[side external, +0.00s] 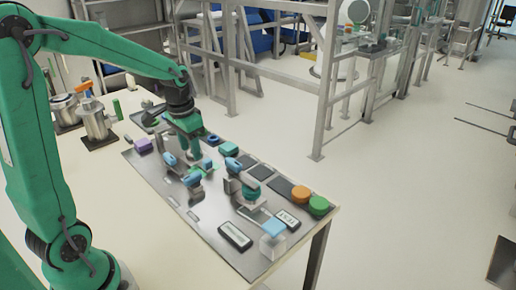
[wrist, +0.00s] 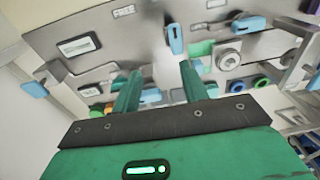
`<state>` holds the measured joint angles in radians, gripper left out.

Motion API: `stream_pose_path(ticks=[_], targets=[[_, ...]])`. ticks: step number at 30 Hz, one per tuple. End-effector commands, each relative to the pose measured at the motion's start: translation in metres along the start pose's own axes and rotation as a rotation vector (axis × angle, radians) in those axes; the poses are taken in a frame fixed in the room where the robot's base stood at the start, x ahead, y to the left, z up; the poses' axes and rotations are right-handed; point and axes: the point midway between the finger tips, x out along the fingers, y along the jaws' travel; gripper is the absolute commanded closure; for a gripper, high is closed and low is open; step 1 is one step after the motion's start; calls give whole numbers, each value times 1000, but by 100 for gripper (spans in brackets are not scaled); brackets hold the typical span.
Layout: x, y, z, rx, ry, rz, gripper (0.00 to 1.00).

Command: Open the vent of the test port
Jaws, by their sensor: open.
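A metal panel (side external: 208,226) on the table carries several valves with blue handles. A plate with dark lettering that seems to read TEST (side external: 288,220) lies near its front right; I cannot tell which fitting is the vent. An upright blue handle (wrist: 174,39) is beyond the fingertips there. The fingers hide part of the panel.
Orange (side external: 300,194) and green (side external: 319,205) round knobs sit at the right edge. Metal canisters (side external: 96,122) stand at the back left. The table is bare left of the panel.

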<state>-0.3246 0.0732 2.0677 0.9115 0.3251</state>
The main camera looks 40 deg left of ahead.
Motion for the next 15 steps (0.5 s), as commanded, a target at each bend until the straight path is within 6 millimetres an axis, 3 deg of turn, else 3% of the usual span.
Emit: stream_pose_path(ticks=[6,15], targets=[[32,-25,-9,-3,-64,20,56],[44,-35,-12,-1,-86,29,56]])
